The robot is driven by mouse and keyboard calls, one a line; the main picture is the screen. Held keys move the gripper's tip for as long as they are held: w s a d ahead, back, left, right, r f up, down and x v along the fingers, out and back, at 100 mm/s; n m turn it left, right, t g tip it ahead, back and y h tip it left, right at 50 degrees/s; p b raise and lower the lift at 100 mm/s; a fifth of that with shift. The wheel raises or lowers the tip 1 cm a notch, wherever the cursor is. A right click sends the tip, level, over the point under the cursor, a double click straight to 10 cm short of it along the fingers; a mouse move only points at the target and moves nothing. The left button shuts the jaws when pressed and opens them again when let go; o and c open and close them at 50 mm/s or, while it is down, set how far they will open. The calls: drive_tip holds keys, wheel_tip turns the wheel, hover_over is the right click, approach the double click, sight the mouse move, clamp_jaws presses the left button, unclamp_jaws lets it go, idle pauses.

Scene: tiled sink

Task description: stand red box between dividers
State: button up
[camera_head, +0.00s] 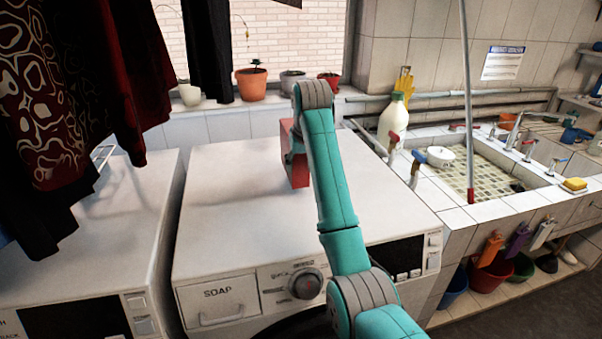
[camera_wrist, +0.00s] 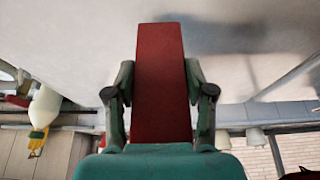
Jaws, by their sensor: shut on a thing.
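The red box (camera_head: 297,168) is upright over the white top of the right-hand washing machine (camera_head: 235,190), partly behind my teal arm in the head view. Whether its lower end touches the machine top cannot be told. In the wrist view the red box (camera_wrist: 160,60) lies lengthwise between the two fingers of my gripper (camera_wrist: 160,82), one on each side, and the gripper is shut on it. In the head view the gripper is mostly hidden by my arm. No dividers show clearly; a white wire rack (camera_head: 103,155) on the left machine is largely hidden by clothes.
Dark clothes (camera_head: 70,100) hang at the left. Potted plants (camera_head: 252,83) line the windowsill behind the machines. A white bottle (camera_head: 393,118) and a tiled sink (camera_head: 460,180) are at the right. The right machine's top is otherwise clear.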

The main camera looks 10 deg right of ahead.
sight(301, 173)
drive_tip(key=shift+f, duration=1.55)
drive_tip(key=shift+f, duration=0.1)
drive_tip(key=o, duration=1.5)
